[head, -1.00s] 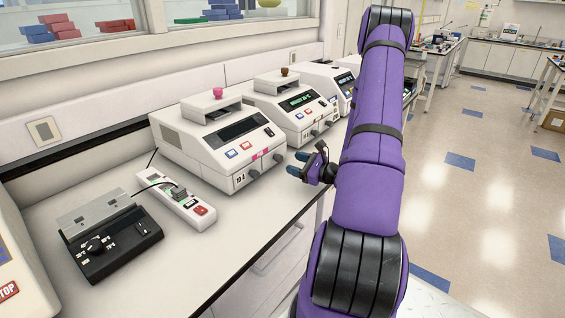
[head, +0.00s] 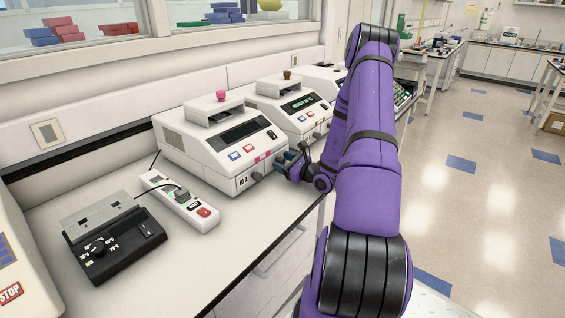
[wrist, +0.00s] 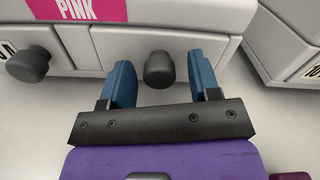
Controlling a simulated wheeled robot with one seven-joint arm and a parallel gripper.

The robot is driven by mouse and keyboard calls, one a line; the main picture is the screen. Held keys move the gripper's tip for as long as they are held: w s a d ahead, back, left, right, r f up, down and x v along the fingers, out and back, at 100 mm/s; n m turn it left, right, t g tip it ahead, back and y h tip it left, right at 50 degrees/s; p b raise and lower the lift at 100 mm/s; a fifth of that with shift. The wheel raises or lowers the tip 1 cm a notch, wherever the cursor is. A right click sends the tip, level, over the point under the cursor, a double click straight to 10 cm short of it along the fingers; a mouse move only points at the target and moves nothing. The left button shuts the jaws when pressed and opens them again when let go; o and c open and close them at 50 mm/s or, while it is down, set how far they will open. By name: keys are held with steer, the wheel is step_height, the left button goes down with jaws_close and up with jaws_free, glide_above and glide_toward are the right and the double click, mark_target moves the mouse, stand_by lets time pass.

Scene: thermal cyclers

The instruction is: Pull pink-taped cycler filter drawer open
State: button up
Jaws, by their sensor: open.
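The pink-taped cycler (head: 220,140) is a white box on the bench in the head view, with pink tape on its front. The wrist view shows the tape, labelled PINK (wrist: 75,9), above two low front panels, each with a dark round knob. My gripper (wrist: 160,85) is open, its two blue fingers on either side of the right knob (wrist: 159,69), with a gap on each side. The left knob (wrist: 28,64) is outside the fingers. In the head view my gripper (head: 284,162) is at the cycler's front right corner. The panel under the right knob looks closed.
A second white cycler (head: 298,108) stands just right of it. A power strip (head: 182,200) and a black control box (head: 112,240) lie to the left on the bench (head: 235,225). The bench's front edge runs below my gripper.

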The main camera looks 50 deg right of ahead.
steer(key=shift+w, duration=0.3)
jaws_close()
steer(key=s, duration=1.1)
steer(key=shift+s+d, duration=0.15)
steer(key=shift+d, duration=0.25)
jaws_free()
steer(key=s, duration=1)
steer(key=shift+s+d, duration=0.35)
steer(key=shift+d, duration=0.05)
